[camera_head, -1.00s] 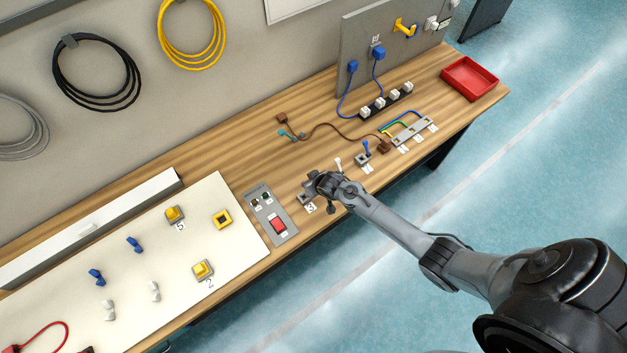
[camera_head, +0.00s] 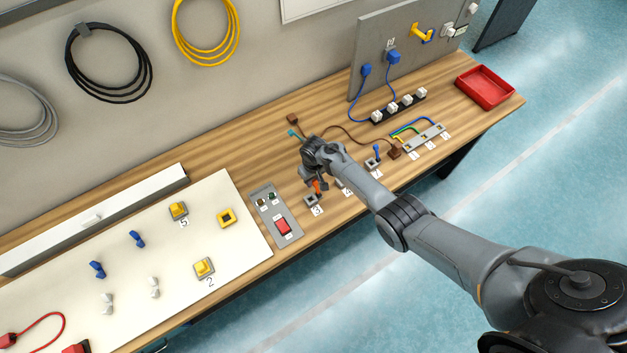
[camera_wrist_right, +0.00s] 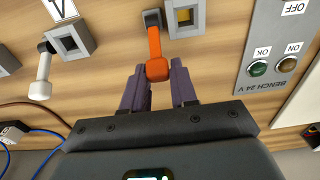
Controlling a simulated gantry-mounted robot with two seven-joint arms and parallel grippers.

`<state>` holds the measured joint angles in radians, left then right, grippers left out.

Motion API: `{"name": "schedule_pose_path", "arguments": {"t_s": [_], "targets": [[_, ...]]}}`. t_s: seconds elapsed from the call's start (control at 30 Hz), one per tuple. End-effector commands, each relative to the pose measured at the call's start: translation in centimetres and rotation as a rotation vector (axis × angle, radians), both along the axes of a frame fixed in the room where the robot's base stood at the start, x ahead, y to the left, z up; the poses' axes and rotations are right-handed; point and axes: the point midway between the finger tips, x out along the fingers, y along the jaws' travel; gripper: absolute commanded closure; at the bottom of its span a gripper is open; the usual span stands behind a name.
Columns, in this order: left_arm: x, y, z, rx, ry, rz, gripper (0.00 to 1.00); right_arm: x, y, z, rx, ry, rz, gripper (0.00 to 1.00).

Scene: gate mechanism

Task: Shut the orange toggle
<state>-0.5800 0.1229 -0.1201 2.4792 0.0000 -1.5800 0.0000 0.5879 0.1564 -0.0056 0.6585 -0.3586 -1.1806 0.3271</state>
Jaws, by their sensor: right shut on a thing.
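The orange toggle (camera_head: 317,187) stands on the wooden bench beside label 3, and its lever shows from under my right gripper. In the right wrist view the orange lever (camera_wrist_right: 155,48) runs from a dark grey mount down to a thick end between my fingers. My right gripper (camera_wrist_right: 158,82) is shut on that end. In the head view the right gripper (camera_head: 314,176) is low over the bench, on the wall side of the toggle's base. A grey square housing with a yellow inside (camera_wrist_right: 184,16) sits right beside the lever. My left gripper is out of view.
A grey panel with a red switch (camera_head: 283,226) lies left of the toggle. A white toggle (camera_wrist_right: 42,78) and a blue toggle (camera_head: 376,152) stand to its other side. A brown cable (camera_head: 345,133) lies behind. A red tray (camera_head: 486,87) sits at the far end.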

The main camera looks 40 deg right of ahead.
Motion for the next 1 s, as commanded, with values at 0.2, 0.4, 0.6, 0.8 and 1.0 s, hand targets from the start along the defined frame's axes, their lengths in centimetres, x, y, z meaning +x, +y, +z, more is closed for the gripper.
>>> {"name": "schedule_pose_path", "arguments": {"t_s": [0.2, 0.4, 0.6, 0.8, 1.0], "targets": [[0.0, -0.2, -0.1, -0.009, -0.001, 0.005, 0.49, -0.1, 0.0, -0.2, 0.0, 0.003, -0.002, 1.0], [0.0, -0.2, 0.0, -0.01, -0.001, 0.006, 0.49, -0.1, 0.0, -0.2, 0.0, 0.003, -0.002, 0.67], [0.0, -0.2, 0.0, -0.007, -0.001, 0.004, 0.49, -0.1, 0.0, -0.2, 0.0, 0.003, -0.002, 0.51], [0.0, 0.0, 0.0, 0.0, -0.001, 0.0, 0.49, 0.0, 0.0, 0.0, 0.0, 0.002, -0.001, 0.51], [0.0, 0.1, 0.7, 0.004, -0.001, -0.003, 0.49, 0.0, 0.0, 1.4, 0.001, 0.001, 0.0, 0.51]]}}
